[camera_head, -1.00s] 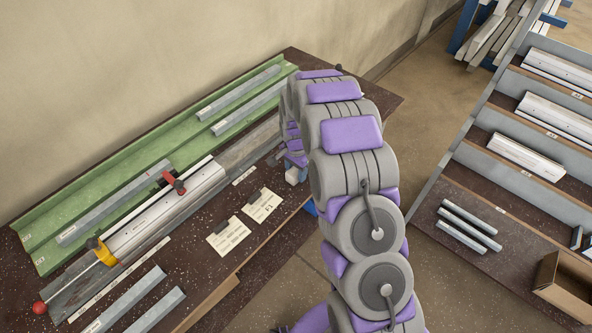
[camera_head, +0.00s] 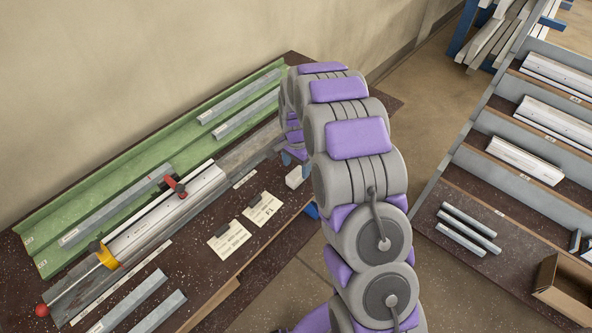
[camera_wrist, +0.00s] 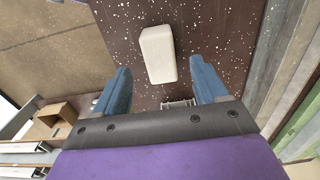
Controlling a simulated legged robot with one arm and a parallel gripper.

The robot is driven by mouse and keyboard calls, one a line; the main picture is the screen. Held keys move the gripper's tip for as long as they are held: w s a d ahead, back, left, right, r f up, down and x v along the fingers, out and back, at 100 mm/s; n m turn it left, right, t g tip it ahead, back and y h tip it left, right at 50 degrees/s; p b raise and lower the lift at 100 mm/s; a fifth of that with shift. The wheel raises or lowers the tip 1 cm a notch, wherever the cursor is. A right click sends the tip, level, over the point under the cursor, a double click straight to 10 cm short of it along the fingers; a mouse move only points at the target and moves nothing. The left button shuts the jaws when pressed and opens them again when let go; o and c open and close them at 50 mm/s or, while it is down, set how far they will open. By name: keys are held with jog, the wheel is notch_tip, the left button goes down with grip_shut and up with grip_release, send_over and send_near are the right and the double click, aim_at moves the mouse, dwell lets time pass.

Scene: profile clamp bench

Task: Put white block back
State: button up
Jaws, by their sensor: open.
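The white block (camera_wrist: 158,54) lies on the dark speckled bench top, seen in the wrist view just beyond my fingertips and between their lines. It also shows in the head view (camera_head: 295,177) near the bench's right front edge, beside my arm. My gripper (camera_wrist: 160,82) is open and empty, with its blue fingers apart and the block clear of both. In the head view my gripper is mostly hidden behind my arm.
The clamp fixture (camera_head: 165,215) with a white profile, red handle and yellow part lies along the bench. A green tray (camera_head: 60,208) with grey bars is behind it. Two label cards (camera_head: 228,240) lie in front. A rack (camera_head: 485,185) with white profiles stands at right.

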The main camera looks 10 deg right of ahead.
aim_at(297, 173)
jog(key=s+r+n+p, duration=0.1)
jog(key=s+r, duration=0.3)
jog(key=r, duration=0.3)
jog(key=s+r+n, duration=0.1)
jog(key=s+r, duration=0.4)
jog(key=r, duration=0.3)
jog(key=s+r+n, duration=0.2)
jog(key=s+n, duration=0.1)
jog(key=s, duration=0.8)
jog(key=s+r+n+g, duration=0.1)
jog(key=s+r+n, duration=0.2)
jog(key=s, duration=0.8)
jog(key=s+r+n, duration=0.2)
jog(key=s+r, duration=0.1)
jog(key=s, duration=0.8)
jog(key=shift+n+g, duration=0.4)
jog(key=shift+c, duration=0.4)
